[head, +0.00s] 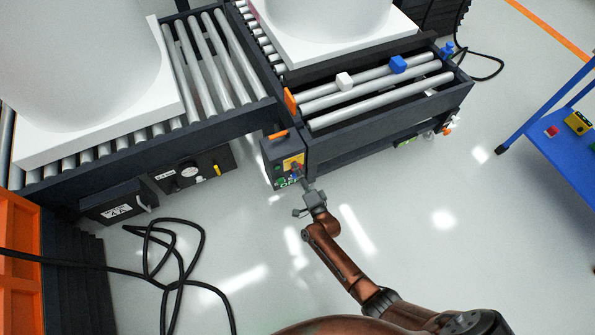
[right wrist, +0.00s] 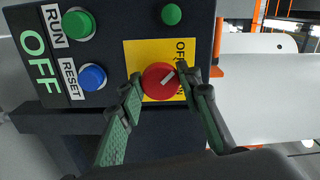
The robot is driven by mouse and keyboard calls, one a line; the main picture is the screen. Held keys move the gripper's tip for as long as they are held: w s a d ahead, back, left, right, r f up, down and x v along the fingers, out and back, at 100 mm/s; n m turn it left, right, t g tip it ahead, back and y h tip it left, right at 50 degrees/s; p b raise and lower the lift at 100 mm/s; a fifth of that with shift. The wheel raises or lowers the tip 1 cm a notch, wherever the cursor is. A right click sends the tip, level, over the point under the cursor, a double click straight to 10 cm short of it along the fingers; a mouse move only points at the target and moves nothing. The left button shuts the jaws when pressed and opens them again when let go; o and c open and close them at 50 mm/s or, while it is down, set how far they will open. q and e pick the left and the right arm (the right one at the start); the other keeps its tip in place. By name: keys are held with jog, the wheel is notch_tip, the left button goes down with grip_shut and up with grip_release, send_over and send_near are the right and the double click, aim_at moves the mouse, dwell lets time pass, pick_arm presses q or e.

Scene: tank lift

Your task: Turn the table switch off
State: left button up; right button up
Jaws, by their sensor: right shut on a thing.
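The table switch is a red rotary knob (right wrist: 157,84) with a pale pointer mark, on a yellow plate (right wrist: 133,55) in the right wrist view. The plate's OFF lettering is above right of the knob, and a second label lies partly behind a finger. In the head view the plate is on a dark control box (head: 268,163) at the conveyor's corner. My right gripper (head: 304,187) is at the box face. In the right wrist view its green-padded fingers (right wrist: 160,78) are closed on both sides of the knob. My left gripper is not in view.
The panel also has a green RUN button (right wrist: 78,23), a blue RESET button (right wrist: 92,77) and a small green light (right wrist: 171,14). Roller conveyors (head: 215,60) carry big white tanks (head: 90,60). A black cable (head: 165,260) lies on the floor; a blue table (head: 560,140) stands right.

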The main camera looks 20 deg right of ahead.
jog(key=shift+f, duration=0.1)
dwell(0.4)
jog(key=o, duration=1.2)
jog(key=shift+c, duration=0.2)
jog(key=s, duration=1.2)
jog(key=shift+d, duration=0.2)
jog(key=shift+s, duration=0.1)
